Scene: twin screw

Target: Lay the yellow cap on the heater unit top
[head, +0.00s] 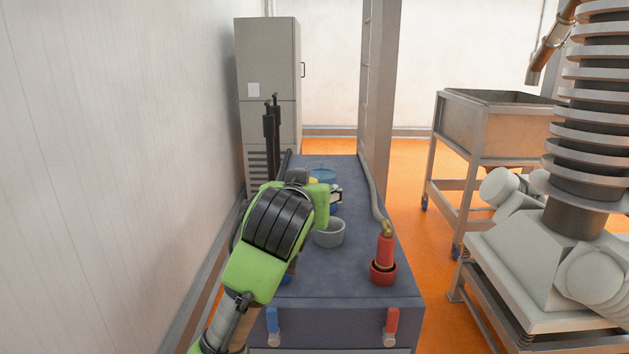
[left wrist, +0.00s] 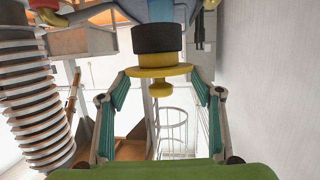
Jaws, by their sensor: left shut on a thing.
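The heater unit (head: 350,285) is a dark blue-grey box with a flat top in the head view. My left arm reaches over its top, and my left gripper (head: 336,195) is low over the middle of it. In the left wrist view the gripper (left wrist: 160,80) is shut on the yellow cap (left wrist: 158,72), a round flange with a small knob. In the head view only a sliver of yellow (head: 313,181) shows behind the gripper. My right gripper is not in view.
A grey cup (head: 329,233) and a red pipe with a brass elbow (head: 385,252) stand on the unit's top. A pale wall runs along the left; the finned column (head: 585,130) stands right.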

